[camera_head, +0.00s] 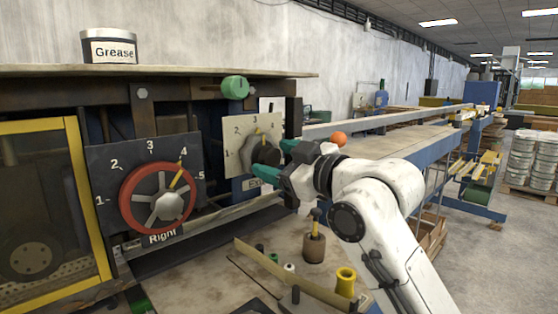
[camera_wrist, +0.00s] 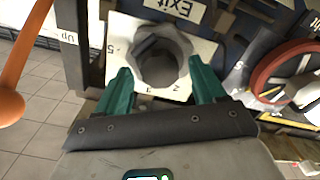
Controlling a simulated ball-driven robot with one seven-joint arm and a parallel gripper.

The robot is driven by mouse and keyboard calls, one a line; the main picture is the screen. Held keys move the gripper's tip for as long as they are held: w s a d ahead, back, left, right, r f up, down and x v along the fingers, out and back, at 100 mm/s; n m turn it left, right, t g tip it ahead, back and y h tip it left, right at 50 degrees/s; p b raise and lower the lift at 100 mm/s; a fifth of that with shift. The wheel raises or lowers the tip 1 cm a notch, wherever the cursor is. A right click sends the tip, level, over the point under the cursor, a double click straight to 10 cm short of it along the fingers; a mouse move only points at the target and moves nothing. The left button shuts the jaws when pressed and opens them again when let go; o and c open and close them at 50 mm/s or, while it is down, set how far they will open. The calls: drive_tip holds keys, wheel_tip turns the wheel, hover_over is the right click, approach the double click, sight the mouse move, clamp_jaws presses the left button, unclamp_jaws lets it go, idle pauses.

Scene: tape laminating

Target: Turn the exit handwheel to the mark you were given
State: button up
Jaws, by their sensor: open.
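The exit handwheel (camera_head: 262,152) is a dark grey knob on a pale dial plate (camera_head: 233,160) with numbers, above a partly hidden "Exit" label. A yellow pointer mark shows at its top, leaning toward the upper right; its exact reading is too small to tell. My gripper (camera_head: 280,160) is at the handwheel, with its green fingers open. In the wrist view the handwheel (camera_wrist: 160,62) lies between and just beyond the two fingertips. Whether the fingers touch it I cannot tell. Its right side is partly hidden by my gripper in the head view.
A red handwheel (camera_head: 157,197) labelled Right stands to the left, its yellow pointer near 4. A Grease tin (camera_head: 108,48) sits on the top shelf. A brown pot (camera_head: 314,247) and a yellow spool (camera_head: 345,282) stand on the bench below.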

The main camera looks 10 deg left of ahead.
drive_tip(key=b+v, duration=0.2)
drive_tip(key=v, duration=0.8)
drive_tip(key=shift+s+d, duration=0.25)
drive_tip(key=shift+d, duration=0.05)
